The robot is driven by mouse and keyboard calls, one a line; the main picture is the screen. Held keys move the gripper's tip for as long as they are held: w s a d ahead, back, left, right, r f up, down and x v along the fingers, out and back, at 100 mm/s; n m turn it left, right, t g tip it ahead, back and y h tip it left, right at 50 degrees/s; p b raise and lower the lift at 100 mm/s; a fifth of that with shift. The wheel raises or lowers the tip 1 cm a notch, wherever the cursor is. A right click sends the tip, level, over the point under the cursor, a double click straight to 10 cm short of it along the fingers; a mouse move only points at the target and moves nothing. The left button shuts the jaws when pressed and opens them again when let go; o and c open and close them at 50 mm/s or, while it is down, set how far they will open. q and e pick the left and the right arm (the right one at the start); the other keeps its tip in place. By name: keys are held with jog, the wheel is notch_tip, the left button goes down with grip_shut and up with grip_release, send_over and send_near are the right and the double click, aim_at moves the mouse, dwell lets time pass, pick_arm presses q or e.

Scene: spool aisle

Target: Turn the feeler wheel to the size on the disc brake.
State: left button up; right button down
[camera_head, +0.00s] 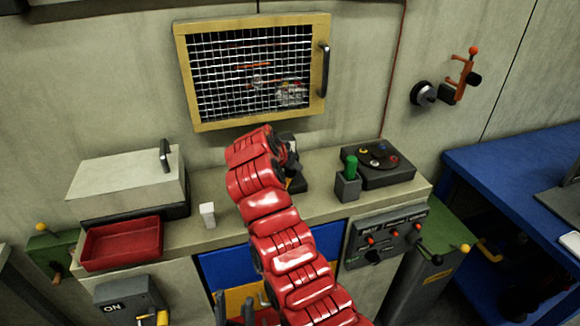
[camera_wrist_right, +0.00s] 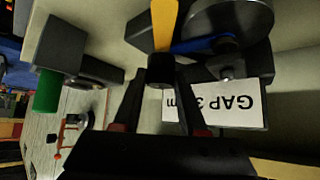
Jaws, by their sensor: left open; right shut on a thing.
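In the right wrist view, the disc brake shows as a dark round disc (camera_wrist_right: 232,14) with a blue part beside it. A white label (camera_wrist_right: 238,100) below reads upside down "GAP 3", then an "m", partly covered by a finger. My right gripper (camera_wrist_right: 161,76) is shut on the black end of a yellow lever (camera_wrist_right: 164,25). In the head view my red arm mostly hides the brake. A black box with a round dial (camera_head: 376,156) and coloured spots, apparently the feeler wheel, sits right of it. My left gripper (camera_head: 234,308) is open and empty at the bottom edge.
A grey block with a green handle (camera_head: 347,180) stands between arm and dial box. A red tray (camera_head: 122,243), a white box (camera_head: 125,180) and a small white block (camera_head: 208,215) are on the left. A mesh-fronted yellow cabinet (camera_head: 183,70) hangs above. A switch panel (camera_head: 384,240) is in front.

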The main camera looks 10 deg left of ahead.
jog(key=shift+c, duration=2.2)
grip_release()
jog(key=p+v, duration=0.8)
jog(key=v, duration=0.9)
jog(key=shift+s, duration=0.15)
jog(key=shift+r, duration=0.1)
